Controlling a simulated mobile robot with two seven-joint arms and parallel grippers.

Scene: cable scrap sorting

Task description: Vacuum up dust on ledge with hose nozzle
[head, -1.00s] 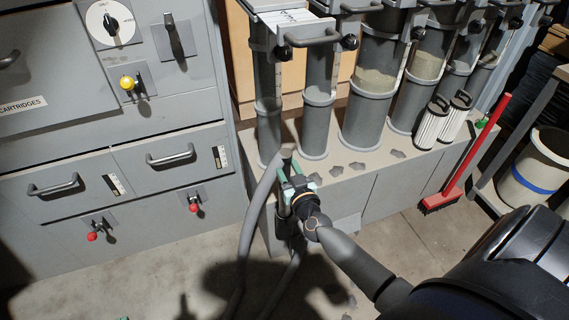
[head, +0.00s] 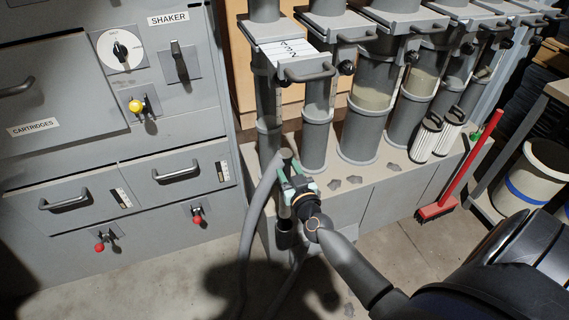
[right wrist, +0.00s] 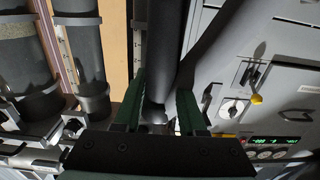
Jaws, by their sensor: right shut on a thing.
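My right gripper (head: 288,172) is shut on the grey vacuum hose (head: 252,215) at the left end of the ledge (head: 375,178). In the right wrist view the dark hose (right wrist: 168,45) stands between the green fingers (right wrist: 158,105). The nozzle's mouth cannot be made out clearly. A dark cylindrical part (head: 285,237) shows below the gripper, against the ledge's front. Grey dust patches (head: 353,180) lie on the ledge right of the gripper, with another patch (head: 393,167) farther right. The gripper and arm hide part of the ledge. My left gripper is out of view.
Upright grey tubes (head: 315,140) stand along the back of the ledge. Two white filter cartridges (head: 426,140) stand on its right part. A red-handled brush (head: 465,175) leans at the right end. A grey cabinet (head: 150,235) with handles and knobs stands left.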

